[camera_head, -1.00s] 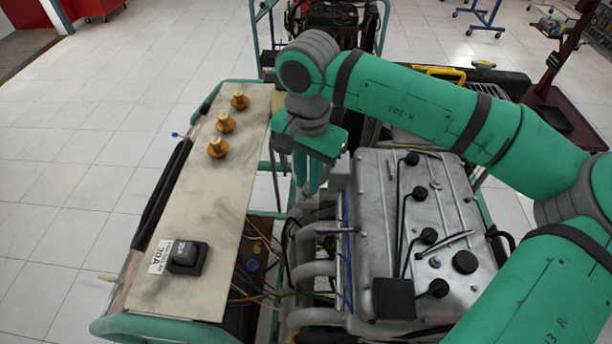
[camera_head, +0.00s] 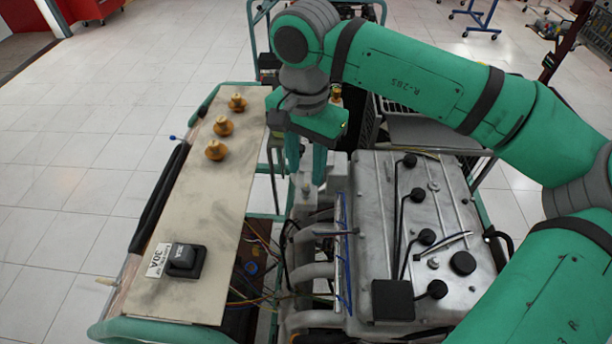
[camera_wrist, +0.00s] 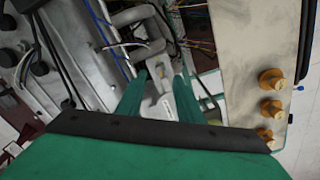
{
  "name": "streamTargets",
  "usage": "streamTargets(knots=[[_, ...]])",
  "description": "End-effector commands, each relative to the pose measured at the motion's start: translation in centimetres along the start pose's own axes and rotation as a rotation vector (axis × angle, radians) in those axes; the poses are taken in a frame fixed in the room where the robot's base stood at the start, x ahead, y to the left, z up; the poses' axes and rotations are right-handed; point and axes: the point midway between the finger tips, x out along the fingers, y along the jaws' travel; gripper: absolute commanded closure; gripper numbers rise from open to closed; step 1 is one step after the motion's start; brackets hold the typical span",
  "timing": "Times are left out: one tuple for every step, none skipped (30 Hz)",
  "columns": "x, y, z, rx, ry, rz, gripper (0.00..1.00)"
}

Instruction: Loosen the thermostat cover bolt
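The thermostat cover bolt (camera_head: 305,188) appears as a small pale upright piece on the grey housing at the engine's left rear. My gripper (camera_head: 306,170) is over this housing, pointing down, with its two green fingers spread apart. In the wrist view, my gripper (camera_wrist: 161,80) shows the fingers on either side of the grey metal housing, with a gap between them. Nothing is seen held. The bolt is too small in the wrist view to tell its exact fit between the fingers, or whether they touch it.
The engine (camera_head: 365,210) has black cables and caps on top. Left stands a beige panel (camera_head: 195,195) with several brass-coloured knobs and a black switch (camera_head: 184,261). Pipes and loose wires (camera_head: 262,290) lie between. White tiled floor is clear at left.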

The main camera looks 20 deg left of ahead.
Motion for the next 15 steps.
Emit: streamTargets(knots=[[-1.1,0.1,-0.1,0.001,0.004,0.0,0.66],[-1.7,0.0,-0.1,0.002,0.003,0.0,0.66],[-2.4,0.0,-0.1,0.002,0.002,-0.001,0.66],[-2.9,0.1,-0.1,0.002,0.003,-0.001,0.66],[-3.4,0.1,0.0,0.002,0.003,0.0,0.66],[-4.0,0.1,0.0,0.002,0.002,0.0,0.66],[-4.3,0.1,0.0,0.002,0.002,0.0,0.66],[-4.7,0.1,0.0,0.003,0.002,0.0,0.66],[-5.1,0.1,0.0,0.003,0.001,-0.001,0.66],[-5.3,0.1,0.0,0.003,0.001,-0.001,0.66],[-5.6,0.1,0.0,0.002,0.001,-0.001,0.66],[-5.8,0.1,0.1,0.002,0.0,0.0,0.66],[-5.9,0.1,0.1,0.002,0.0,0.0,0.66],[-6.0,0.1,0.1,0.002,0.0,0.001,0.66],[-6.1,0.1,0.1,0.002,0.0,0.001,0.66]])
